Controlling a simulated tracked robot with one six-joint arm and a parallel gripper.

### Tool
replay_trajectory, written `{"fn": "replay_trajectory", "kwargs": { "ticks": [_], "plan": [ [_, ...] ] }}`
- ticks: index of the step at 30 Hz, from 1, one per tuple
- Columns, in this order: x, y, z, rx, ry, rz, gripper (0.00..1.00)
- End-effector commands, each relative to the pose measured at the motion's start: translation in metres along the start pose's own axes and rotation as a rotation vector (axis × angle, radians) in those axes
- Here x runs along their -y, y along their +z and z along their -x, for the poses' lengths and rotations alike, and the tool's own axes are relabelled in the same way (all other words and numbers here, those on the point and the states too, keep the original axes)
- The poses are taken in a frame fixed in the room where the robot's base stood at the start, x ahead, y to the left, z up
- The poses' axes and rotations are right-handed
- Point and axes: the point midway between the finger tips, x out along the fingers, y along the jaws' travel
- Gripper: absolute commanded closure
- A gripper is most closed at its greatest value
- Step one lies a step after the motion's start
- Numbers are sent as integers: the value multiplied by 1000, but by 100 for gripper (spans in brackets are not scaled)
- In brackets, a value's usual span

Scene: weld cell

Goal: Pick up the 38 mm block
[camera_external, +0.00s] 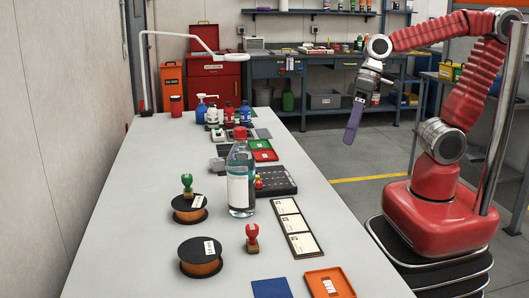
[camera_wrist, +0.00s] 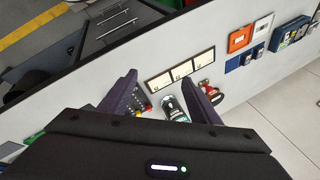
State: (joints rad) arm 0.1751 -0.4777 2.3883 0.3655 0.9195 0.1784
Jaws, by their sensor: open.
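My gripper (camera_external: 350,132) hangs in the air beyond the right edge of the table, its purple fingers pointing down. In the wrist view my gripper (camera_wrist: 160,80) has its two fingers spread wide, with nothing held between them. I cannot pick out a 38 mm block for certain in either view. A flat dark-blue piece (camera_external: 271,288) lies at the near edge of the table, beside an orange tray (camera_external: 346,283). The orange tray also shows in the wrist view (camera_wrist: 240,38).
The long grey table (camera_external: 130,235) holds a clear bottle (camera_external: 241,180), two spools (camera_external: 200,268), a red stamp (camera_external: 252,240), a green stamp (camera_external: 187,182), a three-card strip (camera_external: 295,226) and a black keyed panel (camera_external: 278,181). Bare tabletop runs along the left side.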

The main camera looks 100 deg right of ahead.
Motion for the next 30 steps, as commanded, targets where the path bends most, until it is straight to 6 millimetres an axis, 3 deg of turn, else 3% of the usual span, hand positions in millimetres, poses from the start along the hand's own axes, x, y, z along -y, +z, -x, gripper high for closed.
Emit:
{"fn": "replay_trajectory", "kwargs": {
  "ticks": [9,17,23,30],
  "plan": [
    [10,-52,-29,101,-139,-469,43],
    [5,-108,-50,168,-264,-858,43],
    [-11,-156,-66,213,-369,-1158,43],
    [-49,-219,-85,257,-510,-1517,43]
  ]
}}
